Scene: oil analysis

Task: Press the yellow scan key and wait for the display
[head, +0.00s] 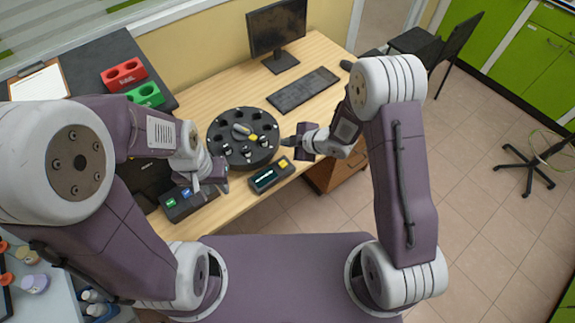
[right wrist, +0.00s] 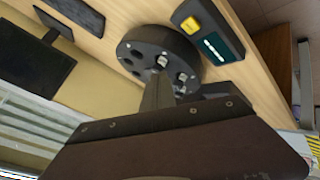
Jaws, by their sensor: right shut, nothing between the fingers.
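The dark scanner box (head: 262,184) lies on the wooden desk near its front edge. Its yellow key (head: 283,163) is at the right end and its lit display (head: 268,178) is beside it.
A round black carousel (head: 240,160) with vials stands behind the scanner box, close to both grippers. A dark box with green and blue keys (head: 188,202) is at left. A keyboard (head: 303,90), monitor (head: 277,28), and red (head: 124,75) and green (head: 146,95) racks are farther back.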

